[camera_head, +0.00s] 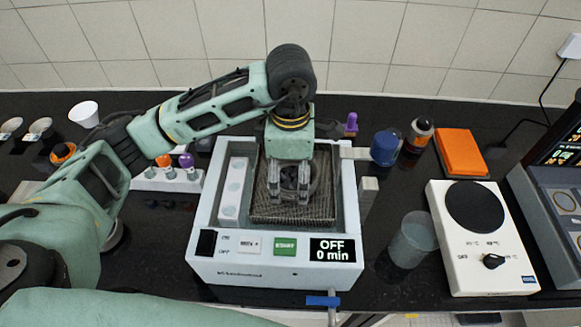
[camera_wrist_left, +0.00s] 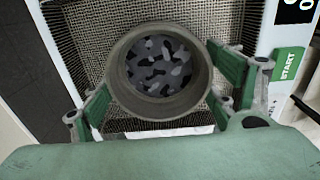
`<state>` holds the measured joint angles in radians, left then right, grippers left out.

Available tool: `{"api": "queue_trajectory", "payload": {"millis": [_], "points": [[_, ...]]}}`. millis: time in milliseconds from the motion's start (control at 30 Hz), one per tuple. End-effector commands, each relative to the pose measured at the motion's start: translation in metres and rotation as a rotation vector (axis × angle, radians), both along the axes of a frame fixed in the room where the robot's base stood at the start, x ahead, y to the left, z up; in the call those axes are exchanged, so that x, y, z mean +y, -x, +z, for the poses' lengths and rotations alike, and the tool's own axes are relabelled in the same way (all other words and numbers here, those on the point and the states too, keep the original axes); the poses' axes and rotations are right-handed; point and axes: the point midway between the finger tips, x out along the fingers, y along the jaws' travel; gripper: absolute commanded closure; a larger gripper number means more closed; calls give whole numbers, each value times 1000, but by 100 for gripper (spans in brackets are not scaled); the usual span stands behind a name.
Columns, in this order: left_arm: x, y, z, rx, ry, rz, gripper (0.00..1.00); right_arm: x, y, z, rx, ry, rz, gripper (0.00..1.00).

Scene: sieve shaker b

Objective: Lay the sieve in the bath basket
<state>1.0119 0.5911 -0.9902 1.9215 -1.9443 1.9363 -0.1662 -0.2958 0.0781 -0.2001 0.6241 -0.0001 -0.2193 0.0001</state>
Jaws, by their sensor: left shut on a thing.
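The bath (camera_head: 208,215) is a white box with a front panel reading "OFF 0 min". The wire-mesh bath basket (camera_head: 262,208) sits in its open top; its mesh also fills the background in the left wrist view (camera_wrist_left: 85,40). My left gripper (camera_head: 289,196) points down inside the basket outline, shut on the sieve. In the left wrist view the sieve (camera_wrist_left: 116,72) is a round grey ring with a dark mottled inside, between the green finger pads. In the head view the gripper mostly hides it. I cannot tell whether it touches the basket floor. My right gripper is out of view.
A hotplate (camera_head: 460,255) and a clear beaker (camera_head: 412,240) stand right of the bath. A rack with coloured-top bottles (camera_head: 165,178) is left, under my left arm. A blue-handled tap (camera_head: 322,300) projects in front.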

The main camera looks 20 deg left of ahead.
Motion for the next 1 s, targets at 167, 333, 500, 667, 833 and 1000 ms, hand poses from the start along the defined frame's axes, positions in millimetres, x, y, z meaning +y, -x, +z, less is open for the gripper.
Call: {"api": "queue_trajectory", "payload": {"millis": [167,333,500,667,833,1000], "points": [[0,0,0,-1,1,0,48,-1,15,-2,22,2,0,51],[0,0,-5,-1,1,0,48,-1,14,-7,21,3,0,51],[0,0,-3,0,1,0,7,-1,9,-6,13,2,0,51],[0,0,-3,0,1,1,0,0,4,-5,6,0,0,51],[0,0,-3,0,1,1,0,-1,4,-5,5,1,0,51],[0,0,0,0,1,1,0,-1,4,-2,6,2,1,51]]}}
